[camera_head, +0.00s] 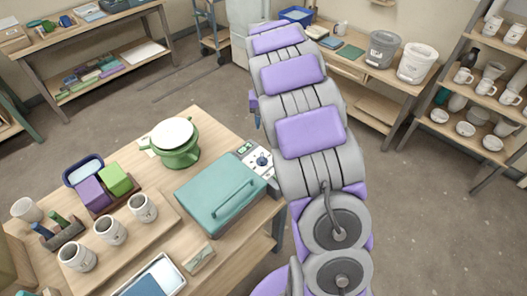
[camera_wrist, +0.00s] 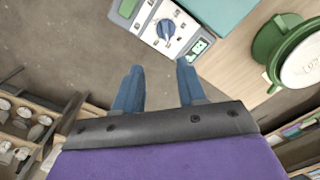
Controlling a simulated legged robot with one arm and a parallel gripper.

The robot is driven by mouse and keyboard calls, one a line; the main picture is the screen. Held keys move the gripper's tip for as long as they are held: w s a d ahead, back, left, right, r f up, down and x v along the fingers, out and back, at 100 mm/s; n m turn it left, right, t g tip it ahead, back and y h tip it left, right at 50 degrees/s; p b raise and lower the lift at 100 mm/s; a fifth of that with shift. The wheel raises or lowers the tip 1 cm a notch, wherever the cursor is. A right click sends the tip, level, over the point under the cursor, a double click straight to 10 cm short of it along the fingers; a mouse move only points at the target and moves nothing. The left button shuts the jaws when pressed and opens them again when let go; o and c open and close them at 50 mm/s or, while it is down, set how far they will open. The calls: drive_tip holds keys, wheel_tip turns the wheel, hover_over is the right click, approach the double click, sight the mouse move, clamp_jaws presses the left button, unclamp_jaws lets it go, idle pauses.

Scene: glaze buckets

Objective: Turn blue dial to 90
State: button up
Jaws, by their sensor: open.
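The blue dial (camera_wrist: 166,29) sits on a light control panel (camera_wrist: 181,22) with small green displays, seen at the top of the wrist view. In the head view the dial (camera_head: 262,161) shows on the panel attached to the right side of the teal lidded box (camera_head: 222,190); my arm partly covers the panel there. My gripper (camera_wrist: 158,76) is open and empty in the wrist view, its two blue fingers spread apart. The fingertips are below the dial in the picture and apart from it. The dial's exact reading is too small to tell.
The box stands on a wooden table (camera_head: 185,205) beside a green pot (camera_head: 177,155) with a white top, several mugs and clay blocks. Shelves with cups stand at the right (camera_head: 478,85). The floor (camera_head: 190,85) behind the table is clear.

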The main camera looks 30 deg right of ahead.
drive_tip(key=b, duration=0.2)
hover_over(262, 157)
drive_tip(key=d, duration=0.1)
wheel_tip(262, 157, down, 14)
drive_tip(key=shift+s+d+f, duration=0.1)
drive_tip(key=a+f, duration=0.1)
drive_tip(key=f, duration=0.2)
drive_tip(key=shift+a+b, duration=0.35)
drive_tip(key=shift+a, duration=0.05)
drive_tip(key=shift+a+f, duration=0.2)
drive_tip(key=shift+f, duration=0.1)
drive_tip(key=shift+d+f, duration=0.1)
drive_tip(key=shift+d, duration=0.75)
drive_tip(key=shift+c, duration=1.4)
drive_tip(key=shift+a, duration=0.55)
drive_tip(key=c, duration=0.5)
drive_tip(key=shift+d, duration=0.15)
clamp_jaws()
